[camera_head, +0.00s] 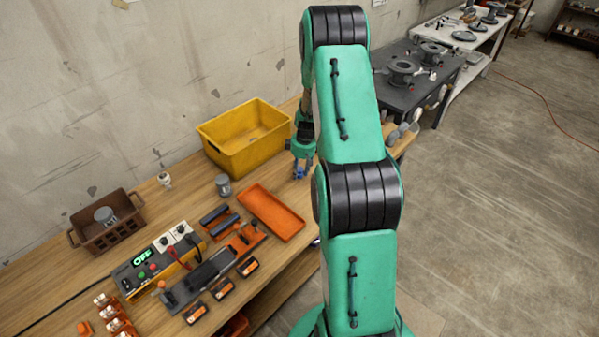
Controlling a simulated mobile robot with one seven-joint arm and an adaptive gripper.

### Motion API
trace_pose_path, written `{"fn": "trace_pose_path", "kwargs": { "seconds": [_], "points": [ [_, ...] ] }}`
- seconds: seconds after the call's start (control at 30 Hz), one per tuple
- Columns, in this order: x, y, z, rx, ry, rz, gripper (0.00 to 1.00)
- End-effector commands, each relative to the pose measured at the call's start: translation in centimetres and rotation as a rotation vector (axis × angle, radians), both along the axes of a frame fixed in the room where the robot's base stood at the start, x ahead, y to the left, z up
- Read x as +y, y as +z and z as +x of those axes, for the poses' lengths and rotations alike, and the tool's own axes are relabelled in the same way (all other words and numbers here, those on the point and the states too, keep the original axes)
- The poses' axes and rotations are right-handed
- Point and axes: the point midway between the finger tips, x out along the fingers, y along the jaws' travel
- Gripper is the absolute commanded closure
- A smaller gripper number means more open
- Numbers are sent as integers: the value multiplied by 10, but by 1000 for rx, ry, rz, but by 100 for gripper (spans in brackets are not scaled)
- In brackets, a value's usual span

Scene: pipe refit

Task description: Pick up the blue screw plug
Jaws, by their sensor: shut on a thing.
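My gripper (301,160) hangs over the wooden workbench, just right of the yellow crate, partly behind my green arm. It is shut on the small blue screw plug (299,173), which shows at its fingertips. The plug is small in this view, and the fingers hide part of it. I cannot tell whether it touches the bench top.
The yellow crate (211,146) stands beside my gripper. An orange tray (283,226) lies nearer on the workbench (160,208). A grey cylindrical part (223,186), a brown basket (122,232) and a control box (150,268) are further left. My arm hides the bench's right part.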

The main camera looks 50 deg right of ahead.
Motion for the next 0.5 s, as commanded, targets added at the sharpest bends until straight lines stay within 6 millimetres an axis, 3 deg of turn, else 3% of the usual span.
{"fn": "trace_pose_path", "kwargs": {
  "seconds": [0.27,0.5],
  "points": [
    [0,31,1,-2,1,-1,84],
    [21,36,-28,0,0,1,84]
  ]
}}
